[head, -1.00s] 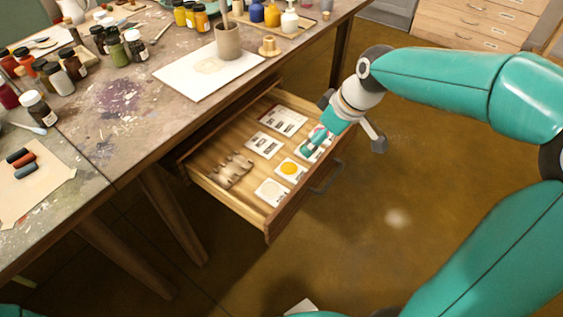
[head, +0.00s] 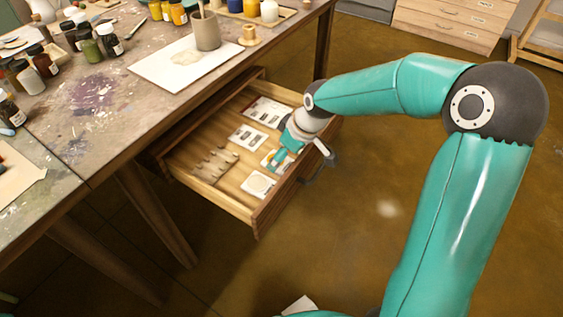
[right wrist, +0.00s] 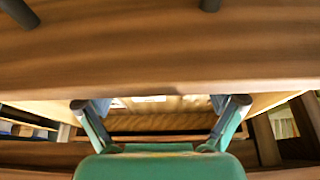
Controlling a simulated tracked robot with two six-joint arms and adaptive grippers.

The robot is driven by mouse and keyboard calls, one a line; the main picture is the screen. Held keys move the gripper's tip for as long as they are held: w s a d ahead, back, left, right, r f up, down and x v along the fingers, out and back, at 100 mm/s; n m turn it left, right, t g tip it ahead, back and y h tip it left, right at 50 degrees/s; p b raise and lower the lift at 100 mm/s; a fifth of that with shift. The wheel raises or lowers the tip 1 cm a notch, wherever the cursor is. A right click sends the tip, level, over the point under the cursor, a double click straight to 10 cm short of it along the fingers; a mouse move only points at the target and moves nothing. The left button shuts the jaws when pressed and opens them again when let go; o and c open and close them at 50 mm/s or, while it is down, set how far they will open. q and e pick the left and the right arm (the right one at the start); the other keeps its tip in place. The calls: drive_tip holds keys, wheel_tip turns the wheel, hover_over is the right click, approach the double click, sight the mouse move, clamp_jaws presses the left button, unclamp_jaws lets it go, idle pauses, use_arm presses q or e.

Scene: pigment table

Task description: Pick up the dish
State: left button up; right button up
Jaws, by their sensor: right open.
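The open drawer (head: 213,197) holds small square pieces. A white square dish with a pale round middle (head: 257,184) lies near its front corner. Another square dish (head: 267,161) is partly covered by my right gripper (head: 281,157), so its colour barely shows. I cannot tell which dish is meant. My right gripper is over the drawer's front side, open and empty. In the right wrist view its fingers (right wrist: 162,104) are spread apart, with the drawer's wooden front (right wrist: 160,60) crossing close by and slivers of white pieces beyond. My left gripper is not in view.
White labelled cards (head: 248,137) and a notched wooden rack (head: 214,164) lie in the drawer. The paint-stained table (head: 100,130) stands above it with jars, a brown cup (head: 207,32) and a white sheet (head: 160,72).

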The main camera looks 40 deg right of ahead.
drive_tip(key=x, duration=0.2)
drive_tip(key=shift+w+f, duration=0.15)
drive_tip(key=shift+f, duration=0.25)
drive_tip(key=shift+r, duration=0.1)
drive_tip(key=c, duration=1.3)
